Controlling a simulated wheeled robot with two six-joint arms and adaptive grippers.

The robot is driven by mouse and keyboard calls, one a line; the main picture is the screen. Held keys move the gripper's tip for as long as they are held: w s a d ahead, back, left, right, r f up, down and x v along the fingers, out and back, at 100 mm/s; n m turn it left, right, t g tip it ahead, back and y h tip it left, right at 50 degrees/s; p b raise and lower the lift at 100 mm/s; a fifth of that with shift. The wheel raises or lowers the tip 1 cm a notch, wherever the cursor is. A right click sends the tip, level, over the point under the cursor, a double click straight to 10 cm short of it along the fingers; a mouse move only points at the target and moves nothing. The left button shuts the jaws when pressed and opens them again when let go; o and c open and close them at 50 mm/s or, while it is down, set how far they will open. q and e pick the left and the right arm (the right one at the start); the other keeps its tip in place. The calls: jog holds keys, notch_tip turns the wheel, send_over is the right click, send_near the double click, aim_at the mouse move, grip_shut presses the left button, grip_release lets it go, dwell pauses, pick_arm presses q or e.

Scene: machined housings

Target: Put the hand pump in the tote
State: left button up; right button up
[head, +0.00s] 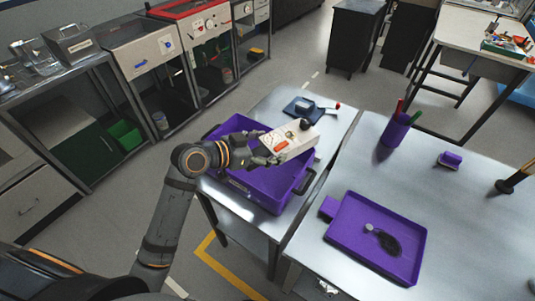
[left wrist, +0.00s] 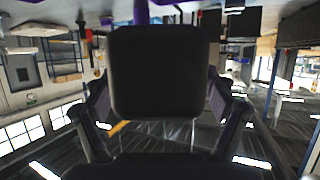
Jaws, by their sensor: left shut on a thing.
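The hand pump (head: 294,143) is a cream, box-shaped thing with an orange patch and a black knob on top. My left gripper (head: 268,153) is shut on it and holds it tilted over the purple tote (head: 268,195). In the left wrist view a dark, rounded block, apparently the held pump's near face, fills the space between the fingers (left wrist: 155,75). The tote stands on the metal table, open at the top, with a black handle on its right side. The arm and pump hide part of its inside. My right gripper is not in view.
A dark blue plate (head: 291,109) with a red-tipped lever piece lies behind the tote. Cabinets line the left.

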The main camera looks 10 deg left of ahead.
pick_arm(q)
jog(key=w+f, duration=0.3)
jog(key=shift+a+f, duration=0.3)
jog(key=shift+a, duration=0.05)
jog(key=shift+w+f, duration=0.15)
jog(key=shift+f, duration=0.05)
notch_tip(320, 180, down, 4)
jog(key=shift+w+a+r+p, duration=0.15)
jog(key=shift+r+p, duration=0.1)
jog(key=shift+p, duration=0.75)
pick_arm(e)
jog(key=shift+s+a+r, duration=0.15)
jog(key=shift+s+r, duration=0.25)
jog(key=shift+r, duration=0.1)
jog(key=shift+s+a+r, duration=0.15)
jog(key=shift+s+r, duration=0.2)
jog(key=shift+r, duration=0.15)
pick_arm(q)
jog(key=shift+f+b, duration=0.65)
jog(key=shift+b, duration=0.1)
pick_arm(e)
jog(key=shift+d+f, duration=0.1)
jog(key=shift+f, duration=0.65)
pick_arm(q)
jog(key=o, duration=1.4)
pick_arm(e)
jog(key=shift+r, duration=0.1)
